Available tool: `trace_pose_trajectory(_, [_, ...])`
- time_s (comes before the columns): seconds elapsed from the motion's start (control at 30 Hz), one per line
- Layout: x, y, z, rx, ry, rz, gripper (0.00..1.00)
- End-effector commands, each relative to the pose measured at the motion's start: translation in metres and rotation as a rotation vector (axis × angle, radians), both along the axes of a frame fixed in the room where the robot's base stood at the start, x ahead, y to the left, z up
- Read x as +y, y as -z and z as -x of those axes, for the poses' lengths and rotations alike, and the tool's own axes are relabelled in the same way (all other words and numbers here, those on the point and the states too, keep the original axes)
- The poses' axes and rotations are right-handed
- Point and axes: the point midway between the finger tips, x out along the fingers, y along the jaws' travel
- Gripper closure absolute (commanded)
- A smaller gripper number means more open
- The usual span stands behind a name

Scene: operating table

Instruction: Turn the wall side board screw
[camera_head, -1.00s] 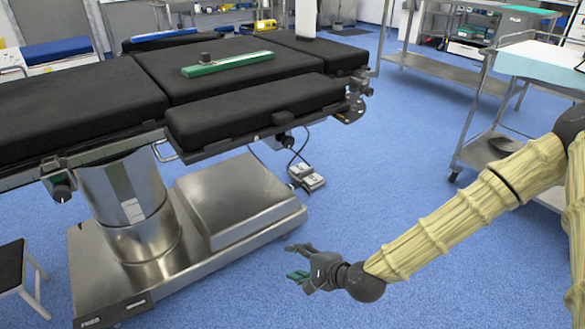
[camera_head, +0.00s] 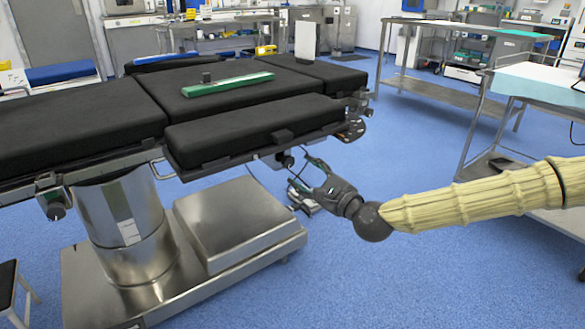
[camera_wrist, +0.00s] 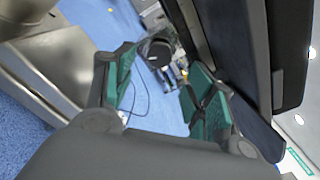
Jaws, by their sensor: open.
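A black round knob screw (camera_head: 285,160) hangs under the side rail of the operating table, below the near black side board (camera_head: 250,128). My gripper (camera_head: 302,172) is open and empty just to the right of this knob, its two green-lined fingers facing it. In the wrist view, a dark round knob (camera_wrist: 158,50) shows beyond and between the open fingers (camera_wrist: 160,85), apart from them. Another dark knob (camera_head: 56,210) hangs under the rail at the left. I cannot tell from the pictures which side faces the wall.
A green bar (camera_head: 228,84) lies on the table top. A steel trolley (camera_head: 470,140) stands to the right. The blue floor between is free.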

Motion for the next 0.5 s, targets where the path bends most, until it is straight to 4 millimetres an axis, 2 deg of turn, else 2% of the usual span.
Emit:
trace_pose_trajectory(0.3, [0.028, 0.003, -0.037, -0.001, -0.001, 0.001, 0.45])
trace_pose_trajectory(0.5, [0.038, 0.002, -0.05, -0.001, -0.001, 0.001, 0.45])
